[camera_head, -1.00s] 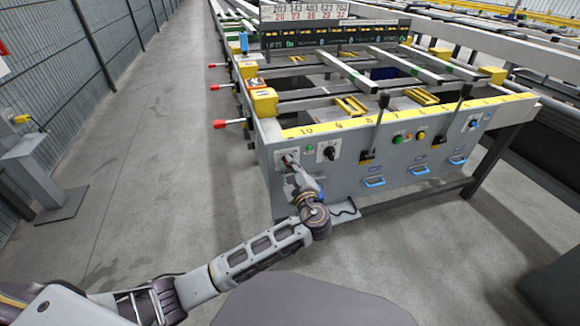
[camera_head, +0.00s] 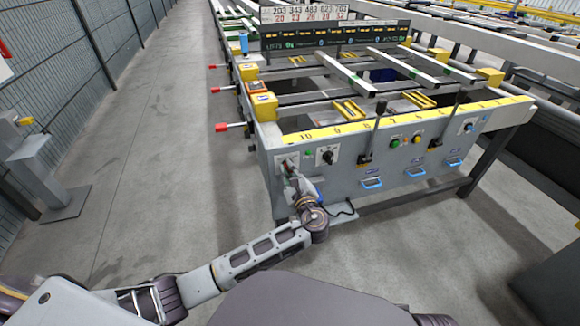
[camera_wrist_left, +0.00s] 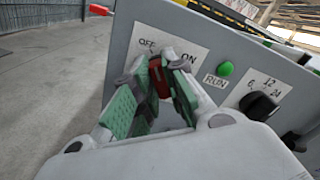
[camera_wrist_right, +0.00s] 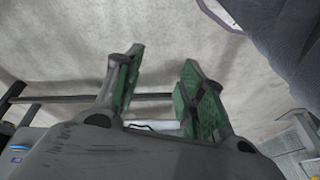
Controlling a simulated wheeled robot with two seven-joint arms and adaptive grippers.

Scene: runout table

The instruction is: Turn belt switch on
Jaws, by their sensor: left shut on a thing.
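The belt switch (camera_wrist_left: 160,84) is a red handle on a white plate (camera_wrist_left: 185,48) marked OFF on the left and ON on the right, on the grey front panel. My left gripper (camera_wrist_left: 157,66) is shut on the red handle, with a green-padded finger on each side. The fingers hide much of the handle, and I cannot tell its exact setting. In the head view, my left gripper (camera_head: 291,170) is at the plate (camera_head: 281,160) near the panel's left end. My right gripper (camera_wrist_right: 160,70) is open and empty above the floor in the right wrist view.
Right of the switch are a green RUN light (camera_wrist_left: 226,68) and a black rotary knob (camera_wrist_left: 259,104). Farther along the panel are black levers (camera_head: 373,130), blue handles (camera_head: 371,184) and buttons. Red-tipped rods (camera_head: 222,127) stick out left.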

